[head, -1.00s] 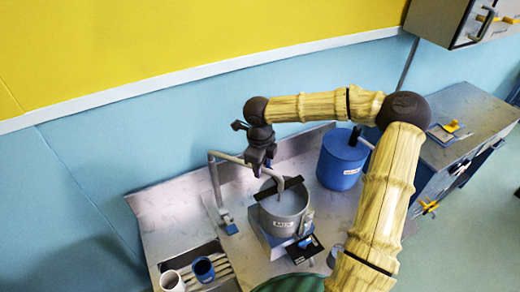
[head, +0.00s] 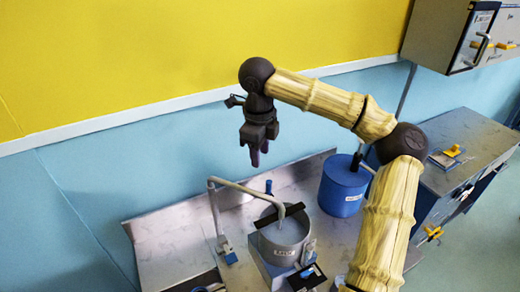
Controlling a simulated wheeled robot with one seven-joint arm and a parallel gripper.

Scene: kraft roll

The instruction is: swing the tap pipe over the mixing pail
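The tap pipe (head: 248,191) is a grey bent tube at the back of the counter. It rises from a base at the left, and its outlet end is over the grey mixing pail (head: 285,240). The pail stands on a grey and blue stand and has a dark bar across its rim. My gripper (head: 255,163) is above and behind the pipe, pointing down and apart from it. Its fingers look close together, but I cannot tell whether they are open or shut. I see nothing held in it.
A blue drum (head: 342,186) stands right of the pail on the metal counter (head: 165,245). A wall cabinet (head: 450,35) hangs at upper right, above a side bench (head: 465,135). The air left of my gripper is free.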

